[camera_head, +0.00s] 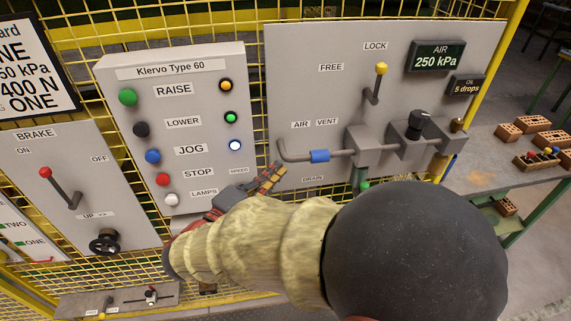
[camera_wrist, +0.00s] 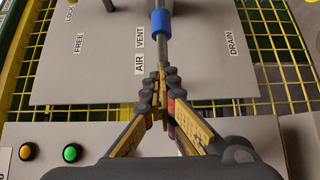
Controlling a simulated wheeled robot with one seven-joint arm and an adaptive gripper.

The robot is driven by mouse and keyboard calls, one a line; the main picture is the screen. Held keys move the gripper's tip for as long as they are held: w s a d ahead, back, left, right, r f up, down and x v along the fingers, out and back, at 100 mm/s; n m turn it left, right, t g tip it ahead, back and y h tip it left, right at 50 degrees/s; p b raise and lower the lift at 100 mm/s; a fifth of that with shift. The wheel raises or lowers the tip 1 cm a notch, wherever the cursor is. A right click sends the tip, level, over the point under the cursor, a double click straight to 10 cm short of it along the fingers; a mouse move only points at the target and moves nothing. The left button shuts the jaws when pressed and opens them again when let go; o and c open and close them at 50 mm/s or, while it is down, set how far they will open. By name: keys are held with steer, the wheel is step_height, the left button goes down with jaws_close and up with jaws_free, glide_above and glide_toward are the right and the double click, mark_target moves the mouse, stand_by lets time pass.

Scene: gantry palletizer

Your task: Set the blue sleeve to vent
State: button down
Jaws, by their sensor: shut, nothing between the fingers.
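The blue sleeve (camera_head: 320,156) is a short band around a grey horizontal pipe on the right-hand panel in the head view, below the AIR and VENT labels (camera_head: 314,123). In the wrist view the blue sleeve (camera_wrist: 161,21) sits at the top, close to the VENT label (camera_wrist: 139,37). My gripper (camera_head: 276,172) is at the lower left of the panel, left of the sleeve and apart from it. In the wrist view my gripper (camera_wrist: 161,78) has its fingertips together, with nothing between them, below the sleeve and over the bent pipe end.
A yellow-knobbed lever (camera_head: 381,70) stands under the LOCK label. A black knob (camera_head: 418,118) is right of the sleeve. The button panel (camera_head: 190,75) is left of my gripper. A bench with bricks (camera_head: 530,190) stands at the far right. Yellow mesh surrounds the panels.

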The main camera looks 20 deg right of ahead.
steer(key=v, duration=0.6)
steer(key=shift+s+a+p, duration=0.15)
steer(key=shift+p, duration=0.2)
